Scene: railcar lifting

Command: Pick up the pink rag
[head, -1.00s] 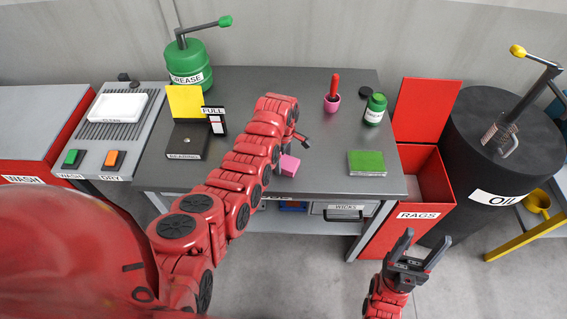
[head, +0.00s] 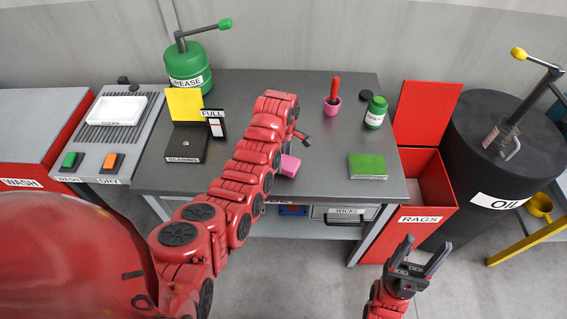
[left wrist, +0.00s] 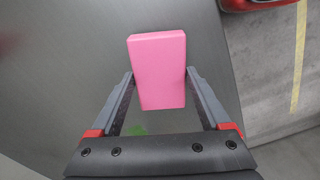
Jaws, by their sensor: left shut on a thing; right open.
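The pink rag (head: 289,166) is a small folded block at the front middle of the grey workbench (head: 325,185). In the left wrist view the pink rag (left wrist: 158,80) sits between the two fingers of my left gripper (left wrist: 160,76), which is shut on it. Whether it touches the bench top or is just above it, I cannot tell. In the head view my left arm hides part of the gripper. My right gripper (head: 425,256) is open and empty, in front of the bench, below the red RAGS bin (head: 412,222).
A green rag-like block (head: 367,166) lies to the right on the bench. The black oil drum (head: 500,150) stands at right.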

